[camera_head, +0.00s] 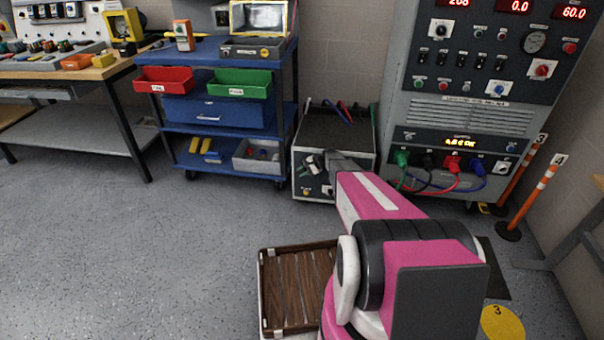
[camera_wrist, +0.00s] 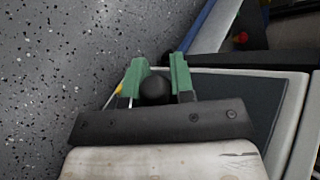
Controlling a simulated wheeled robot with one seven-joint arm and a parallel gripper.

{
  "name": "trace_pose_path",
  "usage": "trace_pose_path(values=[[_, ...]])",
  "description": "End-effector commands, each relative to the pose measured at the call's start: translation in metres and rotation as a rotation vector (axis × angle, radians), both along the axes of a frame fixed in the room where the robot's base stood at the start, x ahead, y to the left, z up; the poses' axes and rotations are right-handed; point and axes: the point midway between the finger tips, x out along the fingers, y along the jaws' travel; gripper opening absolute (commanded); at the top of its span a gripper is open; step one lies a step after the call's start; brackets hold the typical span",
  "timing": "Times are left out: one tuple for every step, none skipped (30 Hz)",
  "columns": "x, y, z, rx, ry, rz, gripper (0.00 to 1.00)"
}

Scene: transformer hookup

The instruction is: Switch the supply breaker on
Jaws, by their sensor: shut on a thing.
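My gripper (camera_head: 312,165) is at the front of a grey box unit (camera_head: 335,127) that stands on the floor between the blue cart and the tall cabinet. In the wrist view my gripper (camera_wrist: 156,76) has its two green fingers on either side of a round black knob (camera_wrist: 154,91), shut on it. My gripper and arm hide part of the box's front panel in the head view. I cannot read a label that marks the supply breaker, and its on or off position does not show clearly.
The tall grey cabinet (camera_head: 470,116) with displays stands to the right, with coloured cables (camera_head: 440,180) plugged into its lower front. The blue cart (camera_head: 217,131) is to the left. Floor at the left is clear.

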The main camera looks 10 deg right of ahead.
Motion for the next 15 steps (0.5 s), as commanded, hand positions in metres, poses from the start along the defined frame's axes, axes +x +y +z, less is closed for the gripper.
trace_pose_path(values=[[0.0009,-0.0009,-0.0004,0.001,0.005,-0.002,0.00],[0.0009,-0.0009,-0.0003,0.001,0.005,-0.002,0.00],[0.0010,-0.0009,-0.0003,0.001,0.006,-0.002,0.00],[0.0010,-0.0009,-0.0003,0.001,0.006,-0.002,0.00],[0.0010,-0.0009,-0.0003,0.001,0.006,-0.002,0.00],[0.0010,-0.0009,-0.0001,0.001,0.006,-0.002,0.00],[0.0010,-0.0009,-0.0001,0.002,0.005,-0.002,0.00],[0.0011,-0.0009,-0.0002,0.002,0.005,-0.002,0.00],[0.0012,-0.0010,-0.0001,0.002,0.005,-0.002,0.00],[0.0012,-0.0010,-0.0001,0.002,0.005,-0.003,0.00],[0.0012,-0.0010,-0.0001,0.002,0.005,-0.003,0.00],[0.0012,-0.0009,0.0000,0.001,0.004,-0.002,0.36],[0.0012,-0.0008,-0.0001,0.002,0.005,-0.002,0.45],[0.0012,-0.0008,-0.0001,0.002,0.005,-0.002,0.48],[0.0011,-0.0007,0.0000,0.002,0.005,-0.002,0.48]])
